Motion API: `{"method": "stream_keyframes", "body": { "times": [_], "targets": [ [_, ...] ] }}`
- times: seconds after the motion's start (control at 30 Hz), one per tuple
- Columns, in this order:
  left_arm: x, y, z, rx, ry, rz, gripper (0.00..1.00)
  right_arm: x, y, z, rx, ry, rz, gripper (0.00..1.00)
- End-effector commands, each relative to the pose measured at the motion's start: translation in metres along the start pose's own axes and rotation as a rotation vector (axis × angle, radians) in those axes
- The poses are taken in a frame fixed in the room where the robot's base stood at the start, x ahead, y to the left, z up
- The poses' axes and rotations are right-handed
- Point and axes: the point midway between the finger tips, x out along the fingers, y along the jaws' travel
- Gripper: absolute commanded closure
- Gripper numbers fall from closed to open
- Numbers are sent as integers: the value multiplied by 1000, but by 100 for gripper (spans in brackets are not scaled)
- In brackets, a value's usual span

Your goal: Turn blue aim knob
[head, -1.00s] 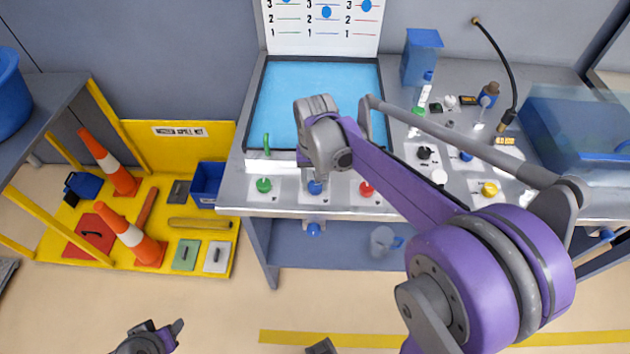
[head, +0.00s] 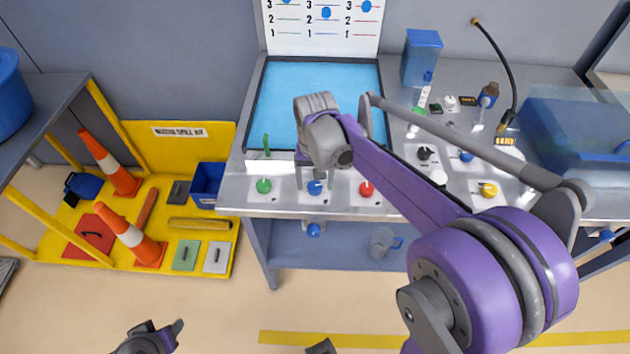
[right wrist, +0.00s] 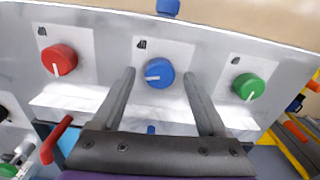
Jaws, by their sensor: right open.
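The blue aim knob (head: 315,187) sits between the green knob (head: 264,185) and the red knob (head: 366,188) on the front panel. In the right wrist view the blue knob (right wrist: 159,73) shows its white pointer mark toward the left of the picture. My right gripper (right wrist: 160,83) is open, with one finger on each side of the blue knob and a gap on both sides. In the head view my right gripper (head: 313,178) is above the blue knob, its fingers partly hidden by the wrist. My left gripper (head: 153,332) is empty at the bottom left, its jaws apart.
A blue-surfaced tray (head: 275,95) lies behind the knobs, with a green lever (head: 266,144) at its front. The red lever (right wrist: 57,138) shows beside my right gripper in the wrist view. More knobs and bottles stand on the bench's right side.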

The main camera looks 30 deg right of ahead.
Motion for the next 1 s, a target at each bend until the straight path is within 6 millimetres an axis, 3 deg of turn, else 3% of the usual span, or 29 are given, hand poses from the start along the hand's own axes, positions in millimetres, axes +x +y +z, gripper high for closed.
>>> {"method": "stream_keyframes", "body": {
  "times": [0.3,0.5,0.67,1.0],
  "targets": [
    [-5,0,-4,0,3,0,50,-62,0,0,1,0,0,24],
    [-7,0,-6,0,4,0,50,-92,0,0,1,0,0,24],
    [-7,0,-6,0,5,0,50,-101,0,0,1,0,0,24],
    [-7,0,-6,0,5,0,50,-102,0,0,0,0,0,24]
  ]
}}
